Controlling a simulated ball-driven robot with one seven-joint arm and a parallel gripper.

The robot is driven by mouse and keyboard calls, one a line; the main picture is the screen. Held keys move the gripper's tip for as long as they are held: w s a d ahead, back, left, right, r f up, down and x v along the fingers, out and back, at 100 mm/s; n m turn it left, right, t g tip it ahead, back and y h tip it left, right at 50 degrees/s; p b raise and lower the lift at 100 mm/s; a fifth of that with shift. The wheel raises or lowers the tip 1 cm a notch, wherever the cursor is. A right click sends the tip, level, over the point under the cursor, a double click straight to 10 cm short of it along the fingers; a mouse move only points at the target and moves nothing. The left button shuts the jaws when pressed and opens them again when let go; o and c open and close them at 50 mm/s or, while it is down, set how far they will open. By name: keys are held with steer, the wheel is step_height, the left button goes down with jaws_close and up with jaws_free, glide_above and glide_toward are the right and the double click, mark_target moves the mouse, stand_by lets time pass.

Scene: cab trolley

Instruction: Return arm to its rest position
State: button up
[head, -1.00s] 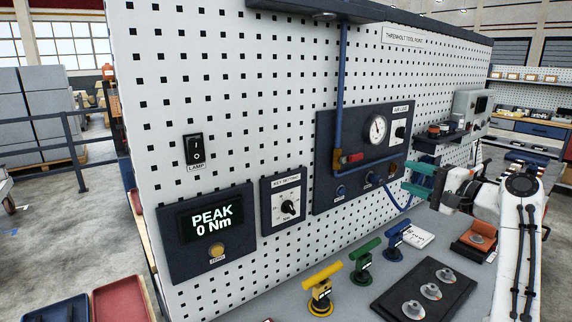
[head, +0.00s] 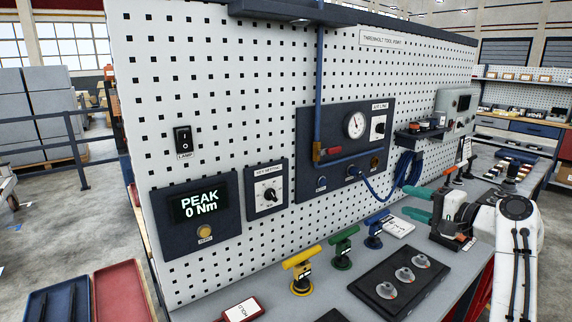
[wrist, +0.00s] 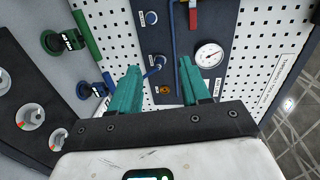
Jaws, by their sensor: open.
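My gripper (head: 420,203) shows at the right in the head view, with its two teal fingers apart and pointing left toward the pegboard panel. In the wrist view my gripper (wrist: 157,92) is open and nothing is between the fingers. The fingers point at the dark air line panel (wrist: 150,60) and stand apart from it. My white arm runs down the right edge of the head view, above the bench.
Yellow (head: 301,272), green (head: 343,248) and blue (head: 375,230) tools stand on the grey bench. A black tray (head: 375,295) holds metal discs in front of them. The pegboard (head: 230,90) rises behind, with a blue hose (head: 372,190) hanging from it.

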steer(key=s+a+f+n+g+h, duration=0.1)
steer(key=s+f+n+g+h, duration=0.25)
steer(key=s+f, duration=1)
steer(key=s+a+f+n+g+h, duration=0.2)
steer(key=s+f+g, duration=0.2)
steer(key=s+f, duration=0.9)
steer(key=s+f+n+g+h, duration=0.2)
steer(key=s+f, duration=0.2)
steer(key=s, duration=0.9)
steer(key=s+f+n+g+h, duration=0.2)
steer(key=s+f, duration=0.3)
steer(key=s, duration=0.8)
steer(key=shift+s+d+f+g, duration=0.15)
steer(key=shift+s+g, duration=0.1)
steer(key=shift+g, duration=0.4)
